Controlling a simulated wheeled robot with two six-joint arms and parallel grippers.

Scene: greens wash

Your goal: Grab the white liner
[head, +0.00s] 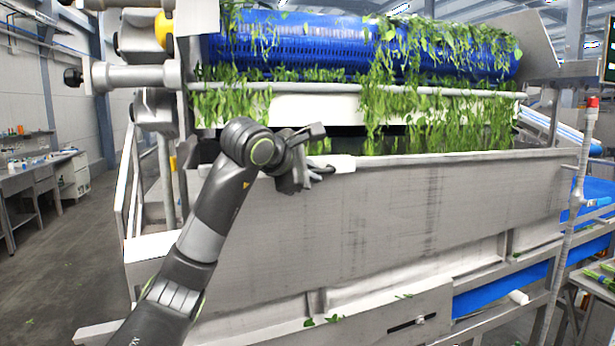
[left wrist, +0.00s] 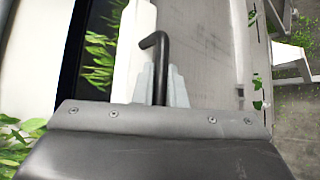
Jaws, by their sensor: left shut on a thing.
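The white liner (head: 338,163) lies over the top rim of the grey metal tank in the head view. It also shows in the left wrist view as a white strip (left wrist: 136,40) running up the picture, left of the fingers. My left gripper (head: 312,177) is at the tank's rim, at the left end of the liner. In the left wrist view its two pale grey fingers (left wrist: 160,88) are shut on a black rod (left wrist: 158,55) with a bent tip. The tip points left, close beside the liner; I cannot tell whether they touch. My right gripper is out of view.
The grey tank wall (head: 400,215) stands in front, with a blue drum (head: 300,42) and hanging greens (head: 380,95) above it. A post with a red top (head: 585,140) and a blue conveyor (head: 500,292) are at the right. Open floor (head: 60,270) lies at the left.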

